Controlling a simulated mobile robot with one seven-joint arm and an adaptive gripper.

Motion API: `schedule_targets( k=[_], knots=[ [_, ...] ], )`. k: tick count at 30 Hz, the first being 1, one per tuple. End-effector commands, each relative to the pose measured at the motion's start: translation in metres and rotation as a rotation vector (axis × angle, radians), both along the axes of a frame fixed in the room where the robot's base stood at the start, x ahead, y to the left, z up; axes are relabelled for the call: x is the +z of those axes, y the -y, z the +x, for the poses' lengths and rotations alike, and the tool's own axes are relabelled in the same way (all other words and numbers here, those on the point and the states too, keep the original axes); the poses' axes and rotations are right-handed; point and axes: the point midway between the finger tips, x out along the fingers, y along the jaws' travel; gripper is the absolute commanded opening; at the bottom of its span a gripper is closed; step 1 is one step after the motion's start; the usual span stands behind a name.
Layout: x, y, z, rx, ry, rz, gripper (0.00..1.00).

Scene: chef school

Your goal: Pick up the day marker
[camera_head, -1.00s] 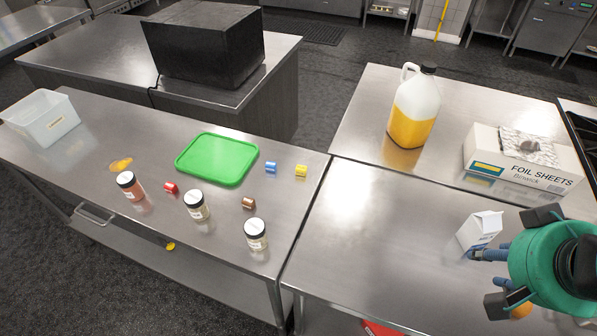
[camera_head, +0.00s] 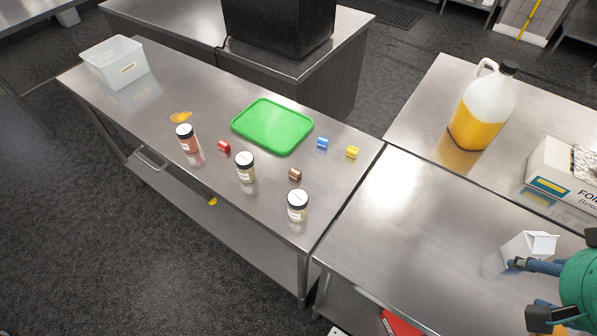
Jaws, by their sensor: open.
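Several small coloured pieces lie on the left steel table: a red one (camera_head: 224,146), a blue one (camera_head: 322,144), a yellow one (camera_head: 352,152) and a brown one (camera_head: 295,174). Which of them, if any, is the day marker I cannot tell; no marking is legible. My gripper (camera_head: 566,279) is at the lower right, cut by the frame edge, over the right-hand table. It is open, with nothing seen held. It is far to the right of the coloured pieces, beside a white carton (camera_head: 526,248).
Three lidded jars (camera_head: 188,139) (camera_head: 245,168) (camera_head: 297,206) stand near the front edge, close to the red and brown pieces. A yellow-filled jug (camera_head: 482,112) and foil box (camera_head: 562,178) stand right.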

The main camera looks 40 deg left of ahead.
Motion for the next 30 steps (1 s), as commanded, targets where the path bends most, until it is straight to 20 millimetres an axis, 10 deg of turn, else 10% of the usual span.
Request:
schedule_targets(
  k=[14, 30],
  knots=[
    [0.031, -0.072, 0.076, 0.035, -0.114, 0.029, 0.52],
    [0.028, -0.222, 0.152, 0.064, -0.249, 0.009, 0.52]
  ],
)
